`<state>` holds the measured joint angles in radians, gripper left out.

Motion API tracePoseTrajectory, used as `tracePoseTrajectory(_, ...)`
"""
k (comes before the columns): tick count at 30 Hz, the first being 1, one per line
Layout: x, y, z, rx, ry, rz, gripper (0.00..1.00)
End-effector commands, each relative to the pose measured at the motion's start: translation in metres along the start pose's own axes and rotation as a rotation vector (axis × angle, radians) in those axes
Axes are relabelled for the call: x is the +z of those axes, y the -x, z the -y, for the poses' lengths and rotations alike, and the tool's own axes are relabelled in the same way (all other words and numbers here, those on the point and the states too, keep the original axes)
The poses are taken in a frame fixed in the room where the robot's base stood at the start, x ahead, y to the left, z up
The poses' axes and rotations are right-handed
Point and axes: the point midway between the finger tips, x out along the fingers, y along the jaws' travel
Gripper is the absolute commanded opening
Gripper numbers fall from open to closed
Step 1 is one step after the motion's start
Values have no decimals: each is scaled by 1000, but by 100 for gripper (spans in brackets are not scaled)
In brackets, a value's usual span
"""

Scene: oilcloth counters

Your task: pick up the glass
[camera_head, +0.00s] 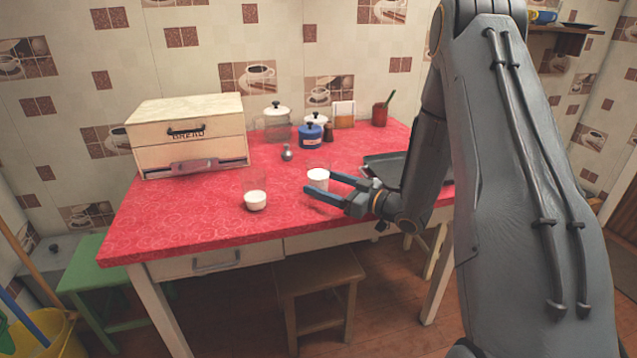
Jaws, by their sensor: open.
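Two clear glasses with white contents stand upright on the red table. One glass (318,175) is at my gripper (319,183), near the middle of the table. The other glass (255,200) stands apart to the left, near the front edge. My gripper reaches in from the right with its blue fingers open. The nearer finger passes in front of the lower part of the first glass, and the farther finger is at its right side. I cannot tell how far the glass is between the fingers or whether they touch it.
A dark tray (382,165) lies right of the glass, partly behind my arm. A bread box (187,135) stands at the back left. A small grey shaker (287,153), a blue pot (310,136), jars and a red cup (380,116) stand behind. A stool (318,275) is below.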

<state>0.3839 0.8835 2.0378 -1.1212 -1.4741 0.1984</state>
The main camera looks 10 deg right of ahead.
Motion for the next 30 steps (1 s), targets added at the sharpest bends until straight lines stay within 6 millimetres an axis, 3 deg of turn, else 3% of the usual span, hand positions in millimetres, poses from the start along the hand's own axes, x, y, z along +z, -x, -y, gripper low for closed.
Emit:
tracePoseTrajectory(7, 0, -2, 0, 1, 0, 0, 71)
tracePoseTrajectory(17, 0, -2, 0, 1, 0, 0, 15)
tracePoseTrajectory(30, -4, -2, 0, 1, 2, -1, 15)
